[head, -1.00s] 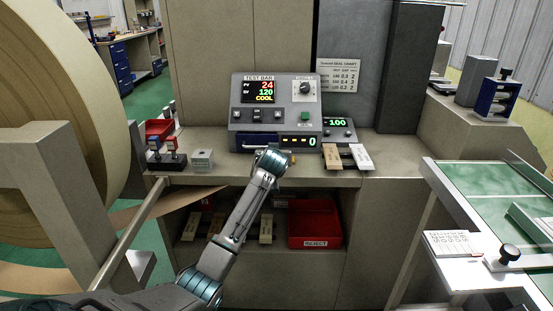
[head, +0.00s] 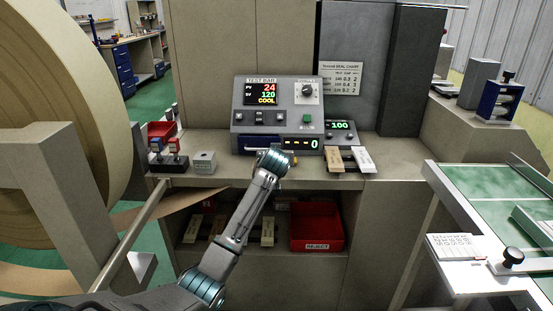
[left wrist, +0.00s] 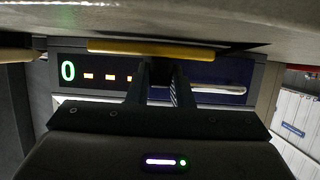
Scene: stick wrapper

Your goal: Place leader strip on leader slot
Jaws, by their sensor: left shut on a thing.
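My left gripper (head: 276,160) is at the front of the grey test bar unit (head: 278,105), low on its face; the wrist hides its fingertips in the head view. In the left wrist view the left gripper (left wrist: 160,68) is shut on a narrow yellow bar (left wrist: 125,47), which lies crosswise at the fingertips. A small orange-yellow end shows beside the gripper in the head view. I cannot tell whether this bar is the leader strip. Behind the fingers are the unit's number display (left wrist: 95,75) and a blue panel with a pale handle (left wrist: 215,90). No leader slot can be made out clearly. My right gripper is not in view.
Below are a red reject bin (head: 316,228) and a brown web (head: 180,206) from the large roll (head: 45,75).

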